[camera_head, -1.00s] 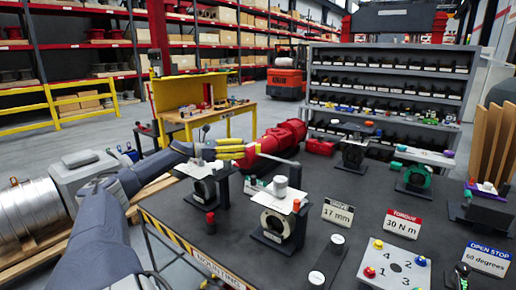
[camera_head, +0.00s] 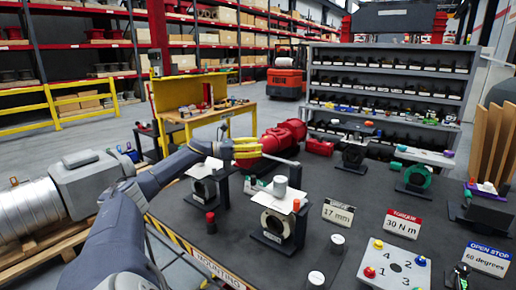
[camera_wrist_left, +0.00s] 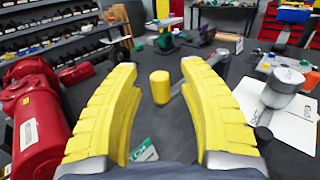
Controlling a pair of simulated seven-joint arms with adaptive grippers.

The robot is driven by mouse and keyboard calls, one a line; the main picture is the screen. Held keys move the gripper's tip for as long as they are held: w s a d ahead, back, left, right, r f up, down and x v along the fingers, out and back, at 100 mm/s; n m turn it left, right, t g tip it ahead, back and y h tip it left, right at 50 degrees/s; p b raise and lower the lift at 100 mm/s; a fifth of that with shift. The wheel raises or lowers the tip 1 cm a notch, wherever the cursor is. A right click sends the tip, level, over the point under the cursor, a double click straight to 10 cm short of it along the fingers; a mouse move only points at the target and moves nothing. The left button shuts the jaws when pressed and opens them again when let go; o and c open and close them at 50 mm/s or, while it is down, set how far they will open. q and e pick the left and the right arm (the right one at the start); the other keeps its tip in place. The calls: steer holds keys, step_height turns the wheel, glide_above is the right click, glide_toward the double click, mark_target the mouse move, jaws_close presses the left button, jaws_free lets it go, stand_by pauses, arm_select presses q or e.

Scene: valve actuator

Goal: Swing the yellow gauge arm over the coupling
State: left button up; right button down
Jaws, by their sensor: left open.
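My left gripper (camera_head: 250,152) has yellow fingers and is beside the red actuator in the head view. In the left wrist view its fingers (camera_wrist_left: 160,95) are open. A short yellow knob (camera_wrist_left: 160,87), apparently the end of the yellow gauge arm, is visible between and beyond them, with no clear contact. A thin grey bar (camera_head: 281,160) runs right from near the fingers toward a dark post. A silver cylinder (camera_head: 280,187), possibly the coupling, stands on a white plate on a round-bored valve; it also shows in the left wrist view (camera_wrist_left: 285,80). My right gripper is out of view.
The red actuator (camera_head: 286,136) lies close beside the fingers. A second valve with a white plate (camera_head: 205,169) stands below my left forearm. Signs (camera_head: 403,225) and a numbered plate (camera_head: 392,267) are at the right. The dark bench top (camera_head: 190,212) has some clear room.

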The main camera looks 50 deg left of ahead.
arm_select(q)
steer(key=shift+w+d, duration=0.1)
steer(key=shift+w, duration=0.1)
stand_by(0.3)
jaws_close()
